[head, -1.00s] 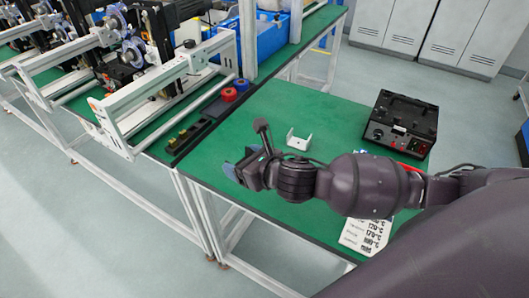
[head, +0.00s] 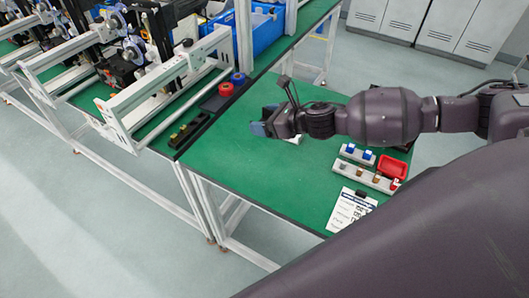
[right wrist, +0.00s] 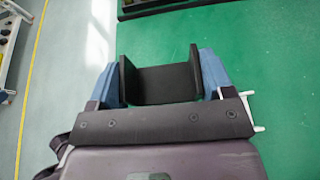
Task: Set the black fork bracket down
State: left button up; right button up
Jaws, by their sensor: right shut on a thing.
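The black fork bracket (right wrist: 168,84) is a dark U-shaped piece. In the right wrist view it sits between the blue fingertips of my right gripper (right wrist: 165,78), which is shut on it, with green table top around it. In the head view my right gripper (head: 264,120) is over the green table (head: 240,165), near its left part; the bracket cannot be made out clearly there. How far the bracket is above the table is hard to tell. My left gripper is not in view.
A white bracket (head: 295,139) is partly hidden by my right arm. Red and blue spools (head: 226,89) lie near the rail frame. A red tray (head: 393,167), white blocks with small parts (head: 368,178) and a printed sheet (head: 350,208) lie on the right. The front left table top is clear.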

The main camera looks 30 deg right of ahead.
send_over(265, 159)
notch_tip(265, 159, down, 9)
jog(key=shift+f+b, duration=0.15)
jog(key=shift+b, duration=0.3)
notch_tip(265, 159, down, 4)
jog(key=shift+f+b, duration=0.1)
jog(key=shift+b, duration=0.25)
jog(key=shift+f, duration=0.15)
jog(key=shift+f, duration=0.1)
jog(key=o, duration=1)
